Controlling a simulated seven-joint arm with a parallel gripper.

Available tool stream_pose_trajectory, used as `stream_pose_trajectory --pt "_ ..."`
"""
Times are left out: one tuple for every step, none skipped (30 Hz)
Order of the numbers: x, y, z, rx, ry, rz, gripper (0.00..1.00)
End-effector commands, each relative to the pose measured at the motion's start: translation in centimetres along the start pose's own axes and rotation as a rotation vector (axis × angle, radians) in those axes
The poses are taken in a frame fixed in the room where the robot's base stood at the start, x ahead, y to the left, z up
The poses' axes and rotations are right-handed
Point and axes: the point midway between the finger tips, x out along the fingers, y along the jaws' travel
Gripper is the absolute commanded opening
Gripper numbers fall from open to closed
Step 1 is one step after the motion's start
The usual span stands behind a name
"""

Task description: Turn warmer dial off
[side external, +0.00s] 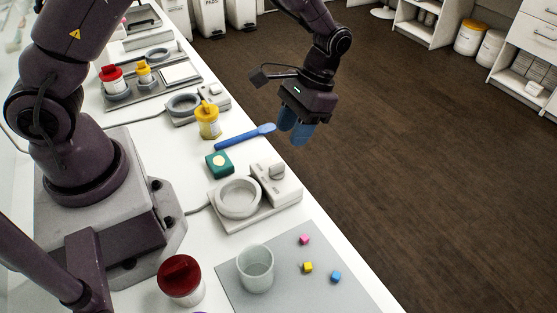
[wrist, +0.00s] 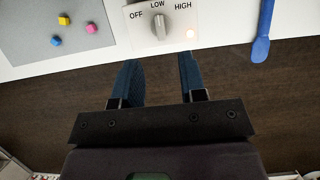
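The warmer (side external: 257,212) is a pale base with a round ring holder and a dial box on the white bench. Its grey dial (side external: 276,170) also shows in the wrist view (wrist: 160,27), below the labels OFF, LOW and HIGH. The knob's bar stands roughly in line with LOW. A small light (wrist: 190,34) glows under HIGH. My gripper (side external: 292,130) has blue fingers and hangs past the bench edge, away from the dial. In the wrist view its fingers (wrist: 158,63) are spread apart with nothing between them.
A blue spatula (side external: 245,136) and a green block (side external: 219,164) lie behind the warmer. A second ring-shaped unit (side external: 184,105) stands farther back. A grey mat (side external: 286,282) with a clear cup (side external: 255,268) and small cubes lies in front. Open floor is beside the bench.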

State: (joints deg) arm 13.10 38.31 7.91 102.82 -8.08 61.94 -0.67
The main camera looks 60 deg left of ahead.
Motion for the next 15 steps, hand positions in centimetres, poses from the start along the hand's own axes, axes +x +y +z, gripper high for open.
stream_pose_trajectory --pt "1.2 0.0 0.1 -0.001 -0.005 -0.001 0.38" --pt "1.9 0.0 0.1 0.0 -0.006 -0.001 0.38" --pt "2.7 0.0 0.1 0.0 -0.006 0.0 0.38" --pt "3.4 0.0 0.1 0.0 -0.005 0.0 0.38" --pt "4.0 0.0 0.1 0.0 -0.006 -0.001 0.38" --pt "4.7 0.0 0.1 0.0 -0.005 -0.001 0.38" --pt "5.2 0.0 0.1 0.0 -0.004 -0.001 0.38" --pt "5.7 0.0 0.1 0.0 -0.005 -0.001 0.38" --pt "6.3 0.0 0.1 0.0 -0.003 -0.001 0.38" --pt "6.6 0.0 0.1 0.0 -0.003 0.0 0.38" --pt "7.0 0.0 0.0 0.0 -0.002 0.0 0.38" --pt "7.4 0.0 0.0 0.0 -0.002 0.0 0.38" --pt "7.6 0.0 0.1 0.0 -0.002 0.0 0.38" --pt "7.8 0.0 0.1 0.0 -0.001 0.0 0.38" --pt "8.0 0.0 0.0 0.001 0.0 0.0 0.38"
